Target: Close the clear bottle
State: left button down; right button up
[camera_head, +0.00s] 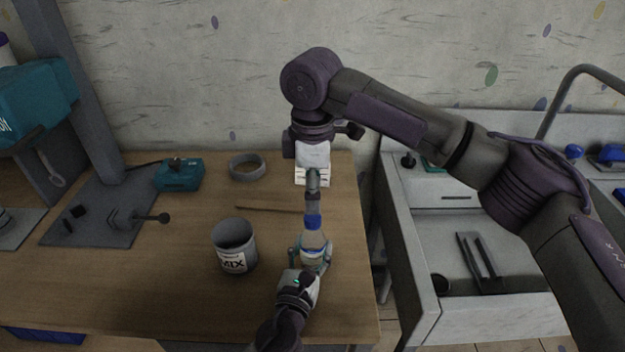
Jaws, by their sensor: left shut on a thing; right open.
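The clear bottle (314,241) stands upright near the right edge of the wooden table, with a blue band around its body. A blue part that looks like its cap (312,221) is at its top; I cannot tell if it is seated on the neck. My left gripper (312,262) is shut on the lower part of the bottle from the front. My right gripper (312,207) is open and points down just above and behind the blue top. Its fingers overlap in this view, so contact with the blue part cannot be told.
A grey can marked MIX (234,262) stands left of the bottle. A thin brown stick (267,210) lies behind it. A grey ring (247,166) and a teal device (179,174) are at the back. A pale sink cabinet (458,222) stands right, across a gap.

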aim_at(313, 216)
notch_tip(313, 216, down, 6)
jog(key=shift+r, duration=0.1)
dwell(0.4)
grip_shut()
jog(key=shift+o, duration=0.8)
grip_release()
jog(key=shift+r, duration=0.1)
notch_tip(313, 216, up, 12)
